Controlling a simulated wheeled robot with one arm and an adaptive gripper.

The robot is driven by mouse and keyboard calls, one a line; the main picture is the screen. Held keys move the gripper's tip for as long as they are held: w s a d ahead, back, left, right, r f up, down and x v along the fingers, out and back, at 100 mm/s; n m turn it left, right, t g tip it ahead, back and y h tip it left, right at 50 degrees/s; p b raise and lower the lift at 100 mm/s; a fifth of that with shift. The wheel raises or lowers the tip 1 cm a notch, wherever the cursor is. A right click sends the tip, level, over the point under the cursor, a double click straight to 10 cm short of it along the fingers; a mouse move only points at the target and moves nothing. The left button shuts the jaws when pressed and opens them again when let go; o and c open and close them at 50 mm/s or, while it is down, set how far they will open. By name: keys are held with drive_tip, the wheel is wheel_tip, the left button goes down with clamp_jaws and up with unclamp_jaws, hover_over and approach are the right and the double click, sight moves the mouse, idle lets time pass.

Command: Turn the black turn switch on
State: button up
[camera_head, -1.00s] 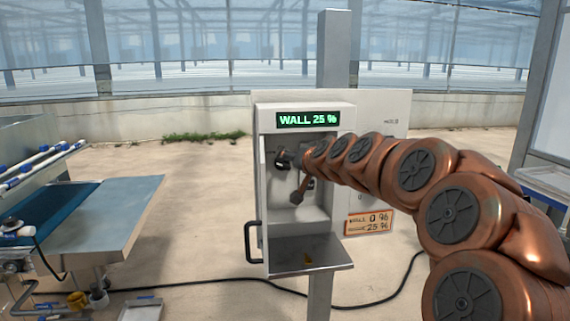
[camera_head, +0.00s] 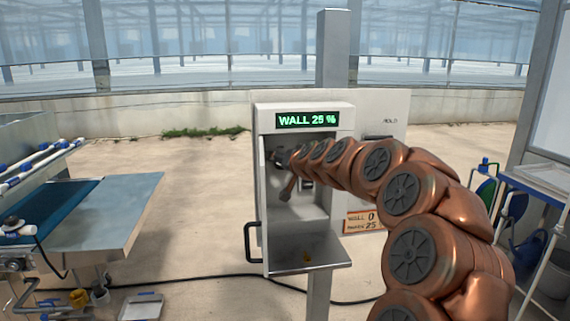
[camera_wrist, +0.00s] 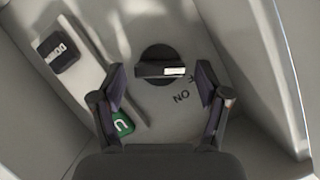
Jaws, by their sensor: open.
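The black turn switch (camera_wrist: 158,66) is on the back wall of the open control box (camera_head: 263,205). In the wrist view its bar lies nearly level, with a white mark at its right end. The word ON is printed below right of it, upside down; another label is partly hidden by the right finger. My gripper (camera_wrist: 160,70) is open, with one finger on each side of the switch; I cannot tell whether either touches it. In the head view my gripper and arm hide the switch.
A black DOWN button (camera_wrist: 58,52) and a green button (camera_wrist: 122,123) are left of the switch. The box has side walls, a lit display (camera_head: 307,119) reading WALL 25 % and a lower shelf (camera_head: 308,254). A black handle (camera_head: 248,243) is at its left.

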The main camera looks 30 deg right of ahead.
drive_tip(key=shift+c, duration=0.4)
drive_tip(key=c, duration=1.1)
drive_tip(key=shift+f+b, duration=0.1)
drive_tip(key=shift+b, duration=0.25)
drive_tip(key=shift+s+d+f+m+t+y+b, duration=0.15)
drive_tip(key=shift+m+t+y+b, duration=0.4)
drive_tip(key=shift+m+b, duration=1)
drive_tip(key=shift+w+f+m+t+y+b, duration=0.15)
drive_tip(key=shift+m+t+y+b, duration=0.45)
drive_tip(key=shift+m+b, duration=1)
drive_tip(key=shift+s+d+f+m+t+y+b, duration=0.2)
drive_tip(key=shift+m+t+b, duration=0.65)
drive_tip(key=shift+m+b, duration=0.7)
drive_tip(key=shift+w+a+r, duration=0.1)
drive_tip(key=shift+a, duration=0.05)
